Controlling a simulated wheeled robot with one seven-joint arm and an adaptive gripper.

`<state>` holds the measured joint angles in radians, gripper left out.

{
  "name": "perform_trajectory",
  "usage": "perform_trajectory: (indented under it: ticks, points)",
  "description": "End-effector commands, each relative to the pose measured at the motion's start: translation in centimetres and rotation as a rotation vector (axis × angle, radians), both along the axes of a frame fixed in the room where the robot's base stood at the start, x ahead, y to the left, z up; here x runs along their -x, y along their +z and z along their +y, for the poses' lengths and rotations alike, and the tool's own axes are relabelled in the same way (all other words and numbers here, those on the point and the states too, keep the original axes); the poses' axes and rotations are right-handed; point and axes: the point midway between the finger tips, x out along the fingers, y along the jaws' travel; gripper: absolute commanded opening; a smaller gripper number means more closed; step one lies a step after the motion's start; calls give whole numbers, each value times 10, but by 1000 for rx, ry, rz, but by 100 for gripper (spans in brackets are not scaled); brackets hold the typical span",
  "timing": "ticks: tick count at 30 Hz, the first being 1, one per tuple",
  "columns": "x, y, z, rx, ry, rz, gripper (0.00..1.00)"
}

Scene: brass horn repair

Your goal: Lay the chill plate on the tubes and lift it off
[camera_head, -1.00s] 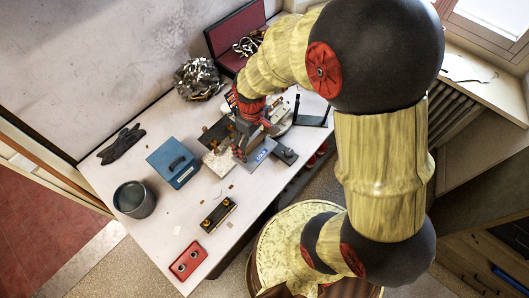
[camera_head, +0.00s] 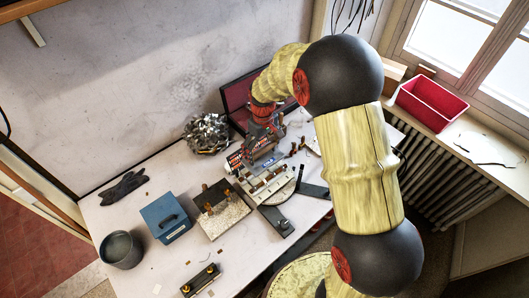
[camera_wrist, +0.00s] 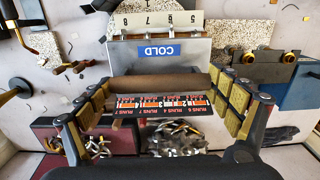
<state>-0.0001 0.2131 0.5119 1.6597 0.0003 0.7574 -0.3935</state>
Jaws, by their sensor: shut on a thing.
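My gripper (camera_head: 262,142) is over the work fixture (camera_head: 284,189) on the bench, shut on the chill plate (camera_head: 271,157). In the wrist view, the finger pads of my gripper (camera_wrist: 163,88) close on the two ends of the plate's brown handle bar (camera_wrist: 160,82). The grey metal chill plate (camera_wrist: 130,56) shows there too, with a blue COLD label (camera_wrist: 160,50). A pale strip with numbers (camera_wrist: 185,20) lies just beyond it. The tubes are not clearly visible under the plate, and I cannot tell whether it touches them.
A speckled block with brass pieces (camera_head: 222,218) and a blue box (camera_head: 160,214) stand left of the fixture.

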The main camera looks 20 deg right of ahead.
Motion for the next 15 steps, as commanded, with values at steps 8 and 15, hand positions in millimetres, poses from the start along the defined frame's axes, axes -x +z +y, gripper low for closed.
perform_trajectory:
  ticks: [8,15]
  points:
    - [0,-20,0,0,0,-1,65]
    - [0,-41,0,1,0,-1,65]
